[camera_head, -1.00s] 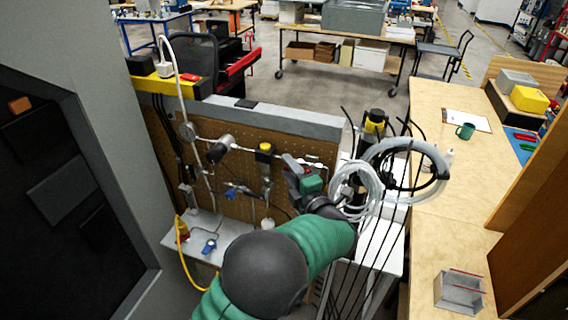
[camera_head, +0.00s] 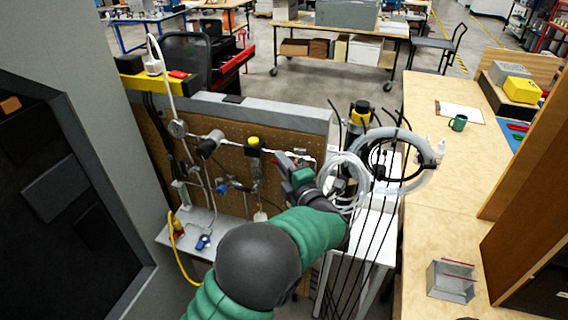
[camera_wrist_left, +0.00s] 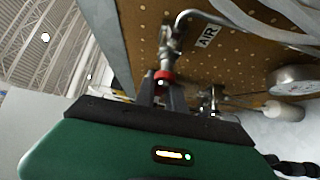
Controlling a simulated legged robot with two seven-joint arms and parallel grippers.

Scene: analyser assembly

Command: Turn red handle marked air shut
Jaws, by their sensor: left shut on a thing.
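The red handle (camera_wrist_left: 163,77) shows in the left wrist view, on a metal valve and pipe fixed to the pegboard. A white label marked AIR (camera_wrist_left: 207,36) is on the board beside that pipe. My left gripper (camera_wrist_left: 163,92) is shut on the red handle, its dark fingers on either side of it. In the head view my left gripper (camera_head: 285,165) is at the right part of the pegboard (camera_head: 225,160), and it and my arm hide the handle there. My right gripper is in neither view.
Pipes, a yellow-topped valve (camera_head: 253,146) and a blue handle (camera_head: 222,188) are on the board left of my gripper. Coiled clear tubing (camera_head: 345,185) and black cables hang close on the right. A wooden bench (camera_head: 425,215) stands further right.

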